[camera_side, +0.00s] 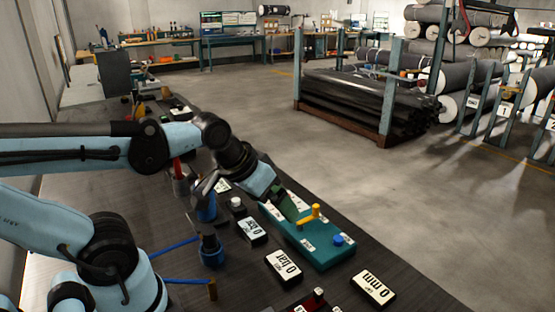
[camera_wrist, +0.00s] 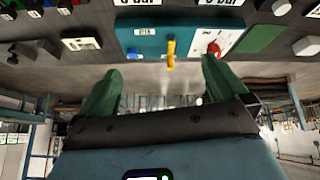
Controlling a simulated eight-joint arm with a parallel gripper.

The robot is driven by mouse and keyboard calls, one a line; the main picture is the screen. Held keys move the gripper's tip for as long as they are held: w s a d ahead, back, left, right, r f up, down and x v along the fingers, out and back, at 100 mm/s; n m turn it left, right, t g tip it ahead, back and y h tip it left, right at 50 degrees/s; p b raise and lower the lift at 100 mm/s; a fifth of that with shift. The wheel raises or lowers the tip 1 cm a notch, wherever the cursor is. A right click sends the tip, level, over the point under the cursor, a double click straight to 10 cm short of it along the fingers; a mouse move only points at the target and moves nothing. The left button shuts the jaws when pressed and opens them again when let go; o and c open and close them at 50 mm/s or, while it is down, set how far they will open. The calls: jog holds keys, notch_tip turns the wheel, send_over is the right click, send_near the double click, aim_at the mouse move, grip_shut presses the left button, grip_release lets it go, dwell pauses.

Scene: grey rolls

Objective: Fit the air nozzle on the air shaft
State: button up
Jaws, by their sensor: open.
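My gripper (camera_side: 286,207) has green fingers and is over a teal control panel (camera_side: 322,256) on the dark bench. In the wrist view my gripper (camera_wrist: 160,68) is open, its fingers wide apart with nothing between them. A yellow lever (camera_side: 311,213) stands on the panel just beyond the fingers; it also shows in the wrist view (camera_wrist: 171,50), roughly between the fingertips. A blue knob (camera_side: 338,240) is on the panel too. A blue holder with a dark top (camera_side: 211,248) stands on the bench; I cannot tell whether it bears the air nozzle. I cannot make out the air shaft.
Displays stand around the panel: one reading 0 bar (camera_side: 283,268) and one reading 0 mm (camera_side: 373,289). A red knob (camera_wrist: 214,49) is near one finger. Beyond the bench are open floor (camera_side: 430,220) and a rack of dark rolls (camera_side: 360,98).

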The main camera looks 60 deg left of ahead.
jog(key=shift+w+d+f+m+t, duration=0.2)
jog(key=shift+d+f+m+t, duration=0.1)
jog(key=shift+d+m, duration=0.4)
jog(key=shift+c, duration=0.5)
jog(key=shift+w+d+m, duration=0.1)
jog(key=shift+m, duration=0.3)
jog(key=shift+c, duration=1.1)
jog(key=c, duration=0.4)
